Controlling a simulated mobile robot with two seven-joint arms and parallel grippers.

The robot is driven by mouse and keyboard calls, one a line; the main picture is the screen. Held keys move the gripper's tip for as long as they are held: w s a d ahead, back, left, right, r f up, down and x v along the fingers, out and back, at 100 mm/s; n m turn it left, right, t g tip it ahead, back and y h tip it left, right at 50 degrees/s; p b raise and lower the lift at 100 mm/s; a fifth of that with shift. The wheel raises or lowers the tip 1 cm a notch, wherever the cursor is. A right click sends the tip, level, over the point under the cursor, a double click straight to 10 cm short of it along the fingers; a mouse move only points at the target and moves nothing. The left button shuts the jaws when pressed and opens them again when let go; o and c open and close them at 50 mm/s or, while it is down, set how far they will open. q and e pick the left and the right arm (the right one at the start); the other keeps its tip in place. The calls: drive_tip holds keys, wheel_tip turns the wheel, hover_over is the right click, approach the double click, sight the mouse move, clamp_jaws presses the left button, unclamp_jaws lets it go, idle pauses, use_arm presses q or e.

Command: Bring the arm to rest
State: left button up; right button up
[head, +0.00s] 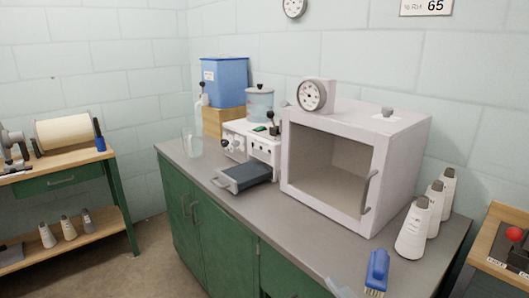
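Neither of my grippers shows clearly in the head view, and no arm link can be made out. A pale grey piece (340,288) is cut off by the bottom edge, near the front of the grey-topped green cabinet (225,235); I cannot tell what it is.
On the counter stand a white chamber (352,215) with a window and dial, a white control unit (262,150), a dark tray (243,178), white cones (412,230) and a blue brush (376,270). A wooden bench (60,165) is left; another bench (500,250) is right.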

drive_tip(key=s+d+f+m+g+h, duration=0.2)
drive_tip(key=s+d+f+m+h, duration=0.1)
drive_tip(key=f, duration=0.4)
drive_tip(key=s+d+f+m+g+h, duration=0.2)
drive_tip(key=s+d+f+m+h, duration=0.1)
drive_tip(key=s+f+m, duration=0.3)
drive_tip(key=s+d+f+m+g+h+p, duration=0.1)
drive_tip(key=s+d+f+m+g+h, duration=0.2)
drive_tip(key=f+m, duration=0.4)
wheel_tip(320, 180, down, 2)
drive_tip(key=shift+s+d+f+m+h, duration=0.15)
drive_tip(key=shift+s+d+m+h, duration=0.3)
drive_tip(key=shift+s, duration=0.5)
